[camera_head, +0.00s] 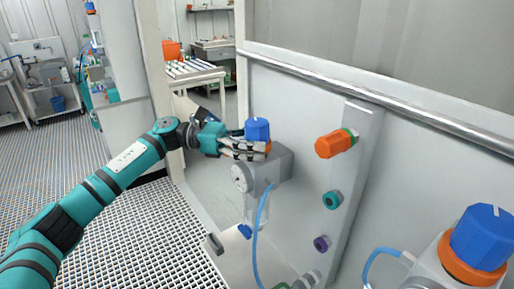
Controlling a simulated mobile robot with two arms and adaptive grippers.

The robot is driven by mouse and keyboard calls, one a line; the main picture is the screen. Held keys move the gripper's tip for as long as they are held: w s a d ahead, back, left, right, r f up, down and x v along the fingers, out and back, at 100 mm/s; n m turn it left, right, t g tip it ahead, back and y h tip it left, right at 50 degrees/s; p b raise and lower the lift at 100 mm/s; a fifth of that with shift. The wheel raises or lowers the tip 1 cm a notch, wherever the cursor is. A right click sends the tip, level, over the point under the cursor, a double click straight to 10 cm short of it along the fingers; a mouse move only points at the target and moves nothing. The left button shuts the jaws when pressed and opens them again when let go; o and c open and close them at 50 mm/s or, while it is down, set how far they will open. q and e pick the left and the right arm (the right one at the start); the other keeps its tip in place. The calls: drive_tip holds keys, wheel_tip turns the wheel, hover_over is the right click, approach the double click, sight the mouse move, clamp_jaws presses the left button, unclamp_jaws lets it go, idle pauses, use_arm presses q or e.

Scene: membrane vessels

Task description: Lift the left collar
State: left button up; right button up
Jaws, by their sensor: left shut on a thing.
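The left valve has a grey body (264,171) with a round gauge, and a blue knob (257,129) on top. The left collar (268,147) is an orange ring just under that knob, mostly hidden by the fingers. My left gripper (258,150) comes in from the left with its fingers around the collar, shut on it. I cannot tell whether the collar is raised from the body. My right gripper is out of view.
A second valve with a blue knob (482,237) and orange collar (468,268) stands at the lower right. An orange fitting (333,144) sticks out of the white panel. A blue hose (258,240) hangs below the left valve. Grated floor (130,240) lies open at left.

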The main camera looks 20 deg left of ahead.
use_arm(q)
drive_tip(key=shift+r, duration=0.25)
drive_tip(key=shift+w+a+r, duration=0.1)
drive_tip(key=shift+r, duration=0.15)
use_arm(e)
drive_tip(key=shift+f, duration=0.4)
use_arm(q)
drive_tip(key=o, duration=1.7)
drive_tip(key=shift+f, duration=0.1)
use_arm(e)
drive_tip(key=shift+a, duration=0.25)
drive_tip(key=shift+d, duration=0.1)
use_arm(q)
drive_tip(key=shift+a, duration=0.35)
drive_tip(key=s+a, duration=0.1)
drive_tip(key=a, duration=1)
drive_tip(key=shift+s, duration=0.3)
